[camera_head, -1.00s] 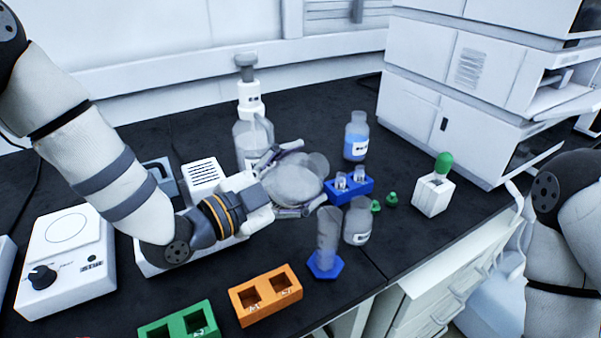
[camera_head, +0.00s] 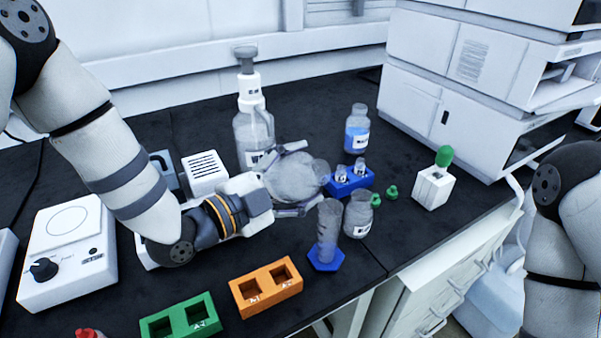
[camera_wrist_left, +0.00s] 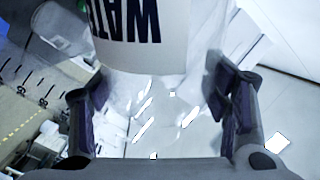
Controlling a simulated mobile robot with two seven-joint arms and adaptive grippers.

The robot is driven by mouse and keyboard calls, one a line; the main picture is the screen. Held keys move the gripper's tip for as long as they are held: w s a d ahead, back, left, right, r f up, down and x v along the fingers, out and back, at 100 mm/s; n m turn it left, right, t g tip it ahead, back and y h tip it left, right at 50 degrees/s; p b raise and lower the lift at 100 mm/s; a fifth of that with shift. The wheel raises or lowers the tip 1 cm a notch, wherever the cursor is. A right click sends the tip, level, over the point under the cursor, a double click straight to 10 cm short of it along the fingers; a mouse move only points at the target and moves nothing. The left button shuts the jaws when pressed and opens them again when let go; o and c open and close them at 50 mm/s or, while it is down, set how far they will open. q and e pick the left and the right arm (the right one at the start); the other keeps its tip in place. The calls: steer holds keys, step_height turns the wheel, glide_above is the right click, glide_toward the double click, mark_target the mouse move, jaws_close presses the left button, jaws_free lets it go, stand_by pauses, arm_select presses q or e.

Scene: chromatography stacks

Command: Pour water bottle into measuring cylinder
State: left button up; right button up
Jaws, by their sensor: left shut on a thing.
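My left gripper (camera_head: 303,180) is shut on the clear water bottle (camera_head: 288,177), one finger on each side of it. The bottle lies tilted well over, its neck pointing right. In the left wrist view the bottle (camera_wrist_left: 150,55) shows part of a "WATER" label between the fingers. The measuring cylinder (camera_head: 328,230) is clear, with a blue six-sided base, and stands upright just right of and nearer than the gripper. The bottle's neck shows behind the cylinder's top, apart from it. The water level is hard to see. My right gripper is out of view.
A clear bottle (camera_head: 359,215) stands close right of the cylinder. A blue vial rack (camera_head: 349,186) lies behind, and green caps (camera_head: 391,192) lie nearby. An orange rack (camera_head: 265,292) and a green rack (camera_head: 180,324) are in front. A pump bottle (camera_head: 254,130) stands behind the gripper.

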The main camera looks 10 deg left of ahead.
arm_select(q)
steer(key=shift+r, duration=0.15)
steer(key=shift+m, duration=1.2)
steer(key=shift+f+m, duration=0.35)
steer(key=shift+m, duration=0.15)
steer(key=shift+d+r+m, duration=0.1)
steer(key=shift+r+m, duration=0.1)
steer(key=shift+m, duration=0.3)
